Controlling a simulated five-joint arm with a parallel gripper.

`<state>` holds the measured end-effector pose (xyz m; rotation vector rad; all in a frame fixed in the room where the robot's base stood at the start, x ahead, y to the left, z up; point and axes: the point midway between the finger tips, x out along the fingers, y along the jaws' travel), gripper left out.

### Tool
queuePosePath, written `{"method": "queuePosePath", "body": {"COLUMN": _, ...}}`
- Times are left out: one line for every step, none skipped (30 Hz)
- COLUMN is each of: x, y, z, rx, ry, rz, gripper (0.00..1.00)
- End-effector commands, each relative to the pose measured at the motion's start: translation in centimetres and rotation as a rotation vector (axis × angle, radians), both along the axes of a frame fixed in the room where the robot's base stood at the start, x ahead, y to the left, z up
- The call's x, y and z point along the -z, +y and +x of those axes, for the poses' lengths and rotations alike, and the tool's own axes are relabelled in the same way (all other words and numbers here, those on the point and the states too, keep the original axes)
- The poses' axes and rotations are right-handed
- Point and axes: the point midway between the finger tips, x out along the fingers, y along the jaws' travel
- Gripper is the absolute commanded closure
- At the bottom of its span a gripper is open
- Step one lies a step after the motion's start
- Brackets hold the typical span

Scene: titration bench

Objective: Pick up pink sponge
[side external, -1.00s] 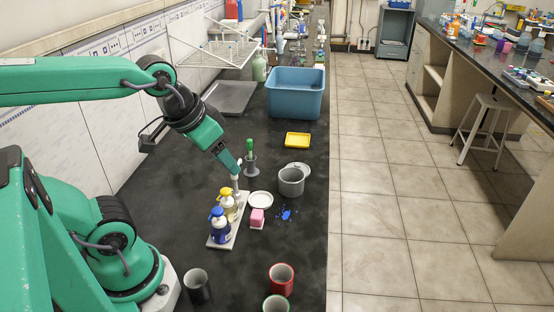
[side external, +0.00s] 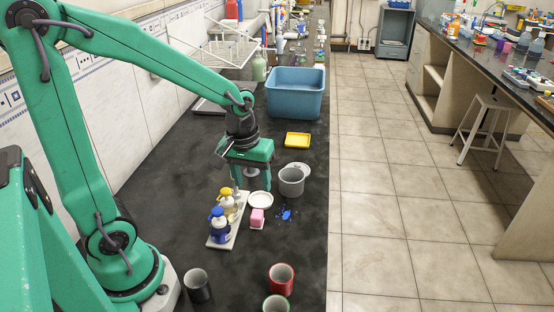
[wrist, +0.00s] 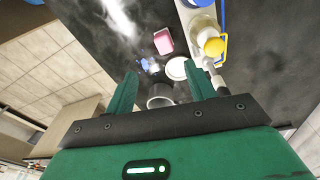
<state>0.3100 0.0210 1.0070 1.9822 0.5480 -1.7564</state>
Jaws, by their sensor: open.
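The pink sponge (side external: 257,218) is a small block on the dark bench, just right of the white tray with bottles. It also shows in the wrist view (wrist: 163,41), beyond my fingertips and apart from them. My gripper (side external: 253,188) is open and empty, pointing down above the bench, behind the sponge in the side view. In the wrist view its two green fingers (wrist: 163,82) are spread, with a white dish and a grey pot showing between them.
A white dish (side external: 261,200) lies just behind the sponge, and blue bits (side external: 286,215) are scattered to its right. A white tray (side external: 224,240) holds blue and yellow bottles. A grey pot (side external: 291,183) stands behind right. Red (side external: 281,280) and black (side external: 197,286) cups stand in front.

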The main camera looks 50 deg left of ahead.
Motion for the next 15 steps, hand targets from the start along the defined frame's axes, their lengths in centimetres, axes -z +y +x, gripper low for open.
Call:
{"method": "queuePosePath", "body": {"x": 0.9, "y": 0.2, "z": 0.3, "rx": -0.029, "ry": 0.023, "rz": -0.005, "gripper": 0.45}}
{"method": "queuePosePath", "body": {"x": 1.4, "y": 0.2, "z": 0.4, "rx": -0.045, "ry": 0.034, "rz": -0.007, "gripper": 0.45}}
{"method": "queuePosePath", "body": {"x": 2.0, "y": 0.3, "z": 0.6, "rx": -0.067, "ry": 0.046, "rz": -0.008, "gripper": 0.45}}
{"method": "queuePosePath", "body": {"x": 2.4, "y": 0.4, "z": 0.7, "rx": -0.082, "ry": 0.056, "rz": -0.010, "gripper": 0.45}}
{"method": "queuePosePath", "body": {"x": 2.8, "y": 0.4, "z": 0.8, "rx": -0.097, "ry": 0.064, "rz": -0.012, "gripper": 0.45}}
{"method": "queuePosePath", "body": {"x": 3.3, "y": 0.5, "z": 1.0, "rx": -0.115, "ry": 0.076, "rz": -0.014, "gripper": 0.45}}
{"method": "queuePosePath", "body": {"x": 3.7, "y": 0.6, "z": 1.0, "rx": -0.128, "ry": 0.083, "rz": -0.016, "gripper": 0.45}}
{"method": "queuePosePath", "body": {"x": 4.0, "y": 0.6, "z": 1.1, "rx": -0.139, "ry": 0.090, "rz": -0.016, "gripper": 0.45}}
{"method": "queuePosePath", "body": {"x": 4.4, "y": 0.7, "z": 1.2, "rx": -0.152, "ry": 0.098, "rz": -0.016, "gripper": 0.45}}
{"method": "queuePosePath", "body": {"x": 4.6, "y": 0.7, "z": 1.2, "rx": -0.161, "ry": 0.103, "rz": -0.017, "gripper": 0.45}}
{"method": "queuePosePath", "body": {"x": 4.8, "y": 0.7, "z": 1.3, "rx": -0.169, "ry": 0.106, "rz": -0.018, "gripper": 0.45}}
{"method": "queuePosePath", "body": {"x": 5.1, "y": 0.8, "z": 1.3, "rx": -0.176, "ry": 0.110, "rz": -0.018, "gripper": 0.45}}
{"method": "queuePosePath", "body": {"x": 5.2, "y": 0.8, "z": 1.4, "rx": -0.181, "ry": 0.113, "rz": -0.019, "gripper": 0.45}}
{"method": "queuePosePath", "body": {"x": 5.3, "y": 0.8, "z": 1.4, "rx": -0.184, "ry": 0.114, "rz": -0.019, "gripper": 0.45}}
{"method": "queuePosePath", "body": {"x": 5.3, "y": 0.8, "z": 1.4, "rx": -0.188, "ry": 0.115, "rz": -0.019, "gripper": 0.45}}
